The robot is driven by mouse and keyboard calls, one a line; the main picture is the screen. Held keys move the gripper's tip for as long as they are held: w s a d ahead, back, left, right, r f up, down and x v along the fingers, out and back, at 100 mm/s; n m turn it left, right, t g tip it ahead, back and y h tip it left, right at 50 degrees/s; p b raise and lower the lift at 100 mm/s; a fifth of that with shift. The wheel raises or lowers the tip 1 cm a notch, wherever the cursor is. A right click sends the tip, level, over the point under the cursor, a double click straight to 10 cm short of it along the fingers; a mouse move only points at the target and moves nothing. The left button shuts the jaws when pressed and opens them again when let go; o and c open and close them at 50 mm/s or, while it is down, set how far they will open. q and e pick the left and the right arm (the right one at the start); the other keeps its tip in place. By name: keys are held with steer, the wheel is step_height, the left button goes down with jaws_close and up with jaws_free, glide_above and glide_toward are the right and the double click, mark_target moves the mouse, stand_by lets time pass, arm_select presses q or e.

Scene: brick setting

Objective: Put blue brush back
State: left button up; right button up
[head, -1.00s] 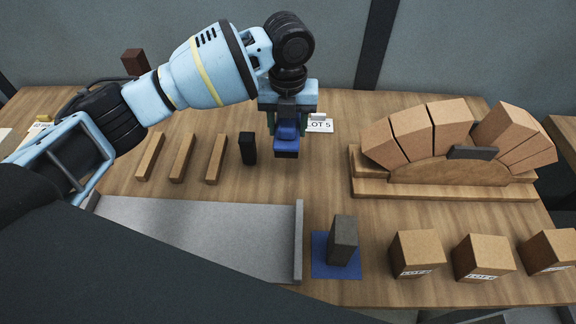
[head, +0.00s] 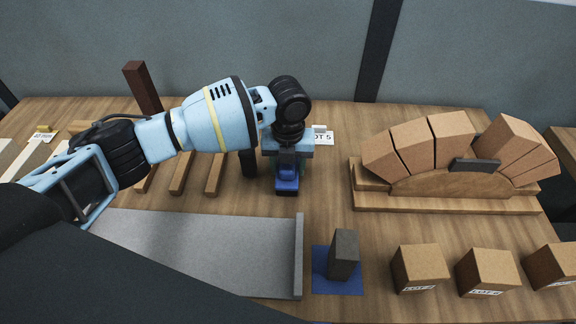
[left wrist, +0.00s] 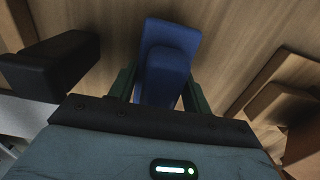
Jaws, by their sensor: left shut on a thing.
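The blue brush (head: 287,181) is in my left gripper (head: 287,168), near the middle of the table in the head view. In the left wrist view the brush (left wrist: 165,62) sits between the two dark green fingers, which are shut on it. The brush appears low over the wooden table; I cannot tell whether it touches. A white label card (head: 322,137) ending in "OT 5" lies just behind the gripper, partly hidden. My right gripper is not in view.
A dark upright block (head: 248,163) stands close left of the gripper. Wooden strips (head: 182,175) lie further left. A grey tray (head: 190,250), a dark brick on a blue mat (head: 322,286) and labelled blocks (head: 420,268) are in front. A brick arch (head: 452,138) stands right.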

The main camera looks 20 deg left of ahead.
arm_select(q)
steer(key=shift+f, duration=0.3)
steer(key=shift+f, duration=0.2)
steer(key=o, duration=1)
steer(key=shift+o, duration=0.2)
step_height(320, 180, up, 12)
steer(key=shift+r+p, duration=0.2)
steer(key=shift+p, duration=0.2)
